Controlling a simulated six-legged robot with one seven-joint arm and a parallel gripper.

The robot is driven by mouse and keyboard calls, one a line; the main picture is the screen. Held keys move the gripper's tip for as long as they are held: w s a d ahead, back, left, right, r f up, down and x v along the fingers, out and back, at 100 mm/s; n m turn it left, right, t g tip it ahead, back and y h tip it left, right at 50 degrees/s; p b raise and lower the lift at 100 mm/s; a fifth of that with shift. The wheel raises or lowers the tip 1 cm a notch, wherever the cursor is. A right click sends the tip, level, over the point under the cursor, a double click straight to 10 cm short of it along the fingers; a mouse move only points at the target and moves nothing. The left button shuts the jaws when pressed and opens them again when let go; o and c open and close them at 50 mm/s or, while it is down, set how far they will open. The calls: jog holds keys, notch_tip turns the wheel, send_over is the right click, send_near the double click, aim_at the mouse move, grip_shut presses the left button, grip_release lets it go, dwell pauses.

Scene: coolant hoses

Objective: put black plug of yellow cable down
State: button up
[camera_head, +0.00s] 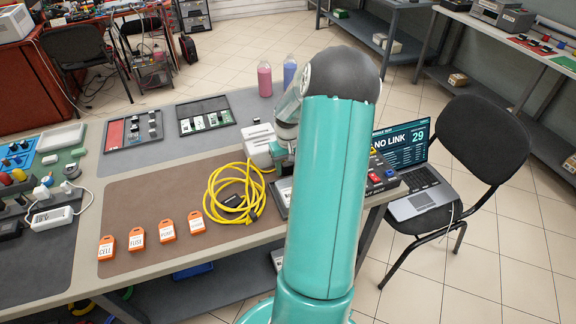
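The yellow cable (214,192) lies in a loose coil on the brown mat (130,205) of the workbench. A small black piece (232,201), which looks like a plug of the cable, shows within the coil; whether it is the task's plug I cannot tell. A strand of the cable runs right toward a white box-shaped device (258,143) and my wrist. My teal arm stands in front of this area. My wrist is partly visible beside the device, but the fingers are hidden, so I cannot see whether they hold anything.
Several orange labelled tags (167,231) lie along the mat's front. A laptop (408,170) reading "NO LINK 29" sits on a black chair (478,140) to the right. Pink (265,80) and blue (290,72) bottles stand at the bench's back edge. Bare mat lies left of the coil.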

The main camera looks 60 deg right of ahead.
jog(key=shift+r, duration=0.1)
notch_tip(320, 180, up, 12)
jog(key=w+a+r+n+h, duration=0.1)
jog(key=w+a+r, duration=0.15)
jog(key=a, duration=0.25)
jog(key=w+a+r, duration=0.2)
jog(key=a+r, duration=0.2)
jog(key=a, duration=0.1)
jog(key=a+r+n+t+h, duration=0.1)
jog(key=a+r, duration=0.2)
jog(key=a, duration=0.4)
jog(key=a+r+n+t, duration=0.1)
jog(key=a+r, duration=0.2)
jog(key=a, duration=0.4)
jog(key=s+a+r+n+t+y, duration=0.1)
jog(key=s+a+n, duration=0.1)
jog(key=s+a, duration=0.3)
jog(key=s+a+r+n+t+y, duration=0.1)
jog(key=s+a, duration=0.5)
jog(key=a, duration=0.8)
jog(key=shift+n+t, duration=0.4)
jog(key=shift+t, duration=0.4)
jog(key=shift+a, duration=0.1)
